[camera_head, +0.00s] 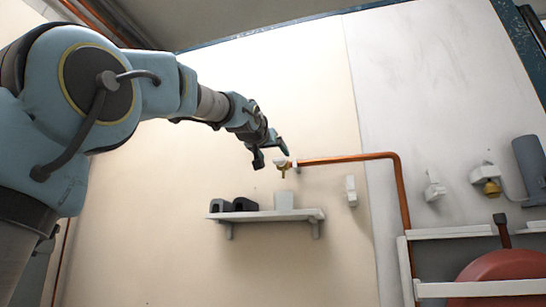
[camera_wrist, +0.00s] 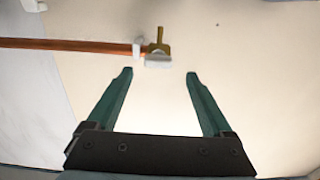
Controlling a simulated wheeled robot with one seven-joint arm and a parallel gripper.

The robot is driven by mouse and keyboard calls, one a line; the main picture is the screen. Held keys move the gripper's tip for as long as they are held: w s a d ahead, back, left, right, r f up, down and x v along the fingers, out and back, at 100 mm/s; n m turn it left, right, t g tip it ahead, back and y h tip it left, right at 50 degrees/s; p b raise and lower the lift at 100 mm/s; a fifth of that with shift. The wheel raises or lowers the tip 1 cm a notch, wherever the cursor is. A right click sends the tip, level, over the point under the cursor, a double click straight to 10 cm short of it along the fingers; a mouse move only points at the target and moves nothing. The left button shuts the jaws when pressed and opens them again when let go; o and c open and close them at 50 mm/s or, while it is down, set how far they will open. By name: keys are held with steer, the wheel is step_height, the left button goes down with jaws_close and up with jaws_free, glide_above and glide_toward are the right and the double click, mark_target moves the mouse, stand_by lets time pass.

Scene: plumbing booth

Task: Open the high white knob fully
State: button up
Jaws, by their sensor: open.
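The high white knob (camera_head: 281,162) sits on a small brass tap at the left end of a copper pipe (camera_head: 345,158) on the wall. In the wrist view the white knob (camera_wrist: 158,61) shows as a pale bar beside the brass part (camera_wrist: 158,46). My gripper (camera_head: 271,154) is close to the knob in the head view. In the wrist view my gripper (camera_wrist: 159,74) is open and empty, with the knob lying between the lines of the two fingers, just beyond their tips. I see no contact. How far the knob is turned cannot be told.
A shelf (camera_head: 265,214) with dark objects (camera_head: 232,205) and a white cup (camera_head: 284,200) is below the knob. White fittings (camera_head: 434,186), a brass-ended fitting (camera_head: 490,187) and a rack with a red round object (camera_head: 505,268) are at right. The wall around the knob is mostly bare.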

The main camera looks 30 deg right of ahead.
mark_target(279, 159)
steer(key=p+x, duration=0.3)
steer(key=x, duration=0.3)
steer(key=shift+w+d, duration=0.15)
steer(key=shift+d, duration=0.15)
jaws_close()
stand_by(0.4)
